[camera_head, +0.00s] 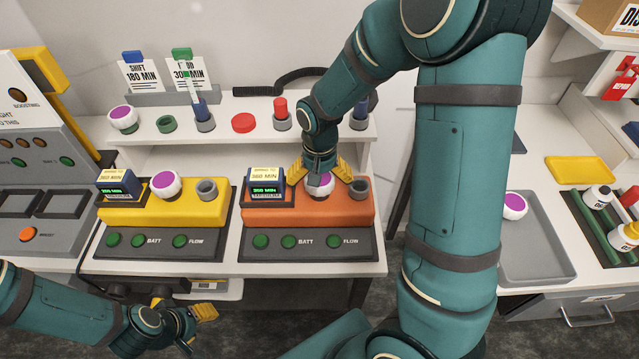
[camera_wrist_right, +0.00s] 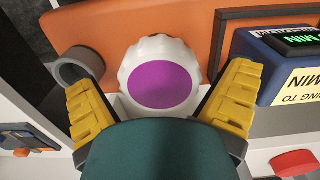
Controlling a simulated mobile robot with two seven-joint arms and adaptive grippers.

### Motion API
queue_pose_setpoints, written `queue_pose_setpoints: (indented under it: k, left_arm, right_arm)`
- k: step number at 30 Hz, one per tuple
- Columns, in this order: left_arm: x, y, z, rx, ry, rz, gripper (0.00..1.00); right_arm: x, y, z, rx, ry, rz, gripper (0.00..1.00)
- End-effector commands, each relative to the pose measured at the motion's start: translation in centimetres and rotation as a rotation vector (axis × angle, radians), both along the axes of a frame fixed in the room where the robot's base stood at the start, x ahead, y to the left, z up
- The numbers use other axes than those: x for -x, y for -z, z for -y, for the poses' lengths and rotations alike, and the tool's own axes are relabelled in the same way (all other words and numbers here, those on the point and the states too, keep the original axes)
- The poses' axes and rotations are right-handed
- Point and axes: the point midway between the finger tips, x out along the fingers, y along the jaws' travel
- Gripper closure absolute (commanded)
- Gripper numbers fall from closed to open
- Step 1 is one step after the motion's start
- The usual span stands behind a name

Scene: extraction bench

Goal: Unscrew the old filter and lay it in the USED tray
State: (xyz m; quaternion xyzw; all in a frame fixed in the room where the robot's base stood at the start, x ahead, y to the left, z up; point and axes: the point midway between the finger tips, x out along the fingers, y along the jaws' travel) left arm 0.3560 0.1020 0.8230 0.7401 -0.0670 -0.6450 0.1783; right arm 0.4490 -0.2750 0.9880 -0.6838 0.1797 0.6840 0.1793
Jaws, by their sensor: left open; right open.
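A white ribbed filter with a purple top (camera_head: 319,187) sits on the orange pump unit (camera_head: 303,212), beside a grey ring-shaped port (camera_head: 360,187). My right gripper (camera_head: 320,174) is open above it, with one yellow finger on each side. In the right wrist view the filter (camera_wrist_right: 160,82) lies between the spread fingers, with gaps visible. My left gripper (camera_head: 186,312) is open and empty at the lower left, below the bench edge. A grey tray (camera_head: 545,262) on the right holds a similar purple-topped piece (camera_head: 514,206). No USED label is readable.
A yellow pump unit (camera_head: 190,212) with another purple-topped piece (camera_head: 166,185) stands to the left. A shelf (camera_head: 220,128) behind holds several small parts. A yellow tray (camera_head: 580,170) and bottles (camera_head: 597,197) are at the right. My right arm hides the middle right.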

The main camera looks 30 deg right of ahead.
Motion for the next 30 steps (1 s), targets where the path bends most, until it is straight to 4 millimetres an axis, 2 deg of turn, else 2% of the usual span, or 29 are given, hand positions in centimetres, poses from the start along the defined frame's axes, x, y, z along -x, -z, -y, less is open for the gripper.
queue_pose_setpoints:
  k: [10,21,25,30]
  left_arm:
    - [0.0,-1.7,0.0,0.0,0.0,0.0,0.53]
    - [0.0,-6.2,0.0,0.0,0.0,0.001,0.53]
    - [0.0,-6.5,0.0,0.0,0.0,0.0,0.53]
    - [0.0,-6.3,0.0,0.0,0.0,0.0,0.53]
  right_arm:
    - [0.0,-0.3,-0.1,0.002,0.549,-0.001,0.0]
    - [0.0,-0.5,0.0,0.004,1.246,0.0,0.0]
    - [0.0,-0.2,0.0,0.001,1.353,0.002,0.0]
    - [0.0,0.0,0.0,0.0,1.361,0.002,0.0]
